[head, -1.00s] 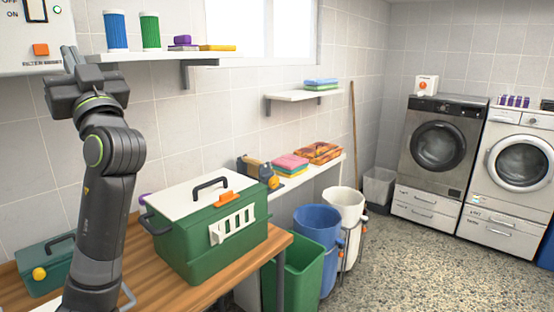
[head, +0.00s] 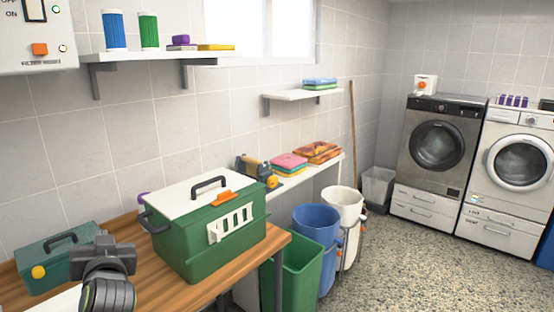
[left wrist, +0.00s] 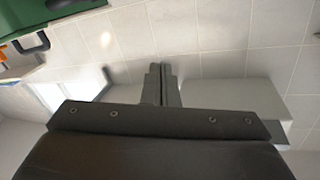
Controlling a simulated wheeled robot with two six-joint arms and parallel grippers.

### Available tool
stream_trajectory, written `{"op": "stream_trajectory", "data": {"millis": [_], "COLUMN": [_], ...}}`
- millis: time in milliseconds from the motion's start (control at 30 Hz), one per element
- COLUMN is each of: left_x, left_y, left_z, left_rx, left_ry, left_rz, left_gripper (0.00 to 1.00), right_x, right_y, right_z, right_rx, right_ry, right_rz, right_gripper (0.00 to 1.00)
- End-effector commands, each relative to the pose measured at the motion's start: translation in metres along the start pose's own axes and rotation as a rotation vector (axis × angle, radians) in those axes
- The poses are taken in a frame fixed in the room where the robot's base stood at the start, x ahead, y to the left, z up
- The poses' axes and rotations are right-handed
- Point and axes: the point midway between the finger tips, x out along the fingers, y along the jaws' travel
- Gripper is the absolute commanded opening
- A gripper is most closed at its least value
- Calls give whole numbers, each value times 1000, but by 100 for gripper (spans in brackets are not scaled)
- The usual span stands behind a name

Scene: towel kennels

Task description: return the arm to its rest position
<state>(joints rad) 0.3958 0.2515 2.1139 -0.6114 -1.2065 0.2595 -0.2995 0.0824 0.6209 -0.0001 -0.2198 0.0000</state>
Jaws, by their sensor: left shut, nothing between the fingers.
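My left gripper (head: 101,246) is low at the front left in the head view, over the wooden table. In the left wrist view its two fingers (left wrist: 161,78) are together with nothing between them. It stands between the teal toolbox and the large green box, apart from the large box as far as I can see. Most of my left arm is below the head picture; only its dark end shows. My right gripper is in neither view.
The green box (head: 190,246) with a white lid stands on the wooden table (head: 232,276). A teal toolbox (head: 62,262) stands at the left. A wall panel (head: 30,60) and a shelf (head: 150,55) are above. Bins (head: 316,226) stand right of the table.

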Motion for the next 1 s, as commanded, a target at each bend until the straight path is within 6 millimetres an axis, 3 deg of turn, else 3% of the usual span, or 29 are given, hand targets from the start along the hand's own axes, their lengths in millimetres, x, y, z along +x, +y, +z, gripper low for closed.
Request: {"op": "stream_trajectory", "data": {"millis": [33, 200, 400, 500, 700, 900, 1000], "left_x": [-11, -58, -137, -182, -255, -316, -308], "left_y": [2, 4, -6, -15, -31, -46, -37], "left_z": [37, 141, 241, 278, 322, 344, 365], "left_rx": [20, 76, 130, 150, 170, 179, 182], "left_ry": [-77, -318, -600, -729, -924, -1073, -1085], "left_rz": [34, 149, 284, 347, 446, 524, 529], "left_gripper": [0, 0, 0, 0, 0, 0, 0], "right_x": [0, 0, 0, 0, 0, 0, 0], "right_y": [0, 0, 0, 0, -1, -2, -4], "right_z": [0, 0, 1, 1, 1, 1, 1], "right_rx": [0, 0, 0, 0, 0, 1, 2], "right_ry": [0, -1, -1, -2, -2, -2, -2], "right_rz": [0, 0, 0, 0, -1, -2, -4], "right_gripper": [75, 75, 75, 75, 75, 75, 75]}}
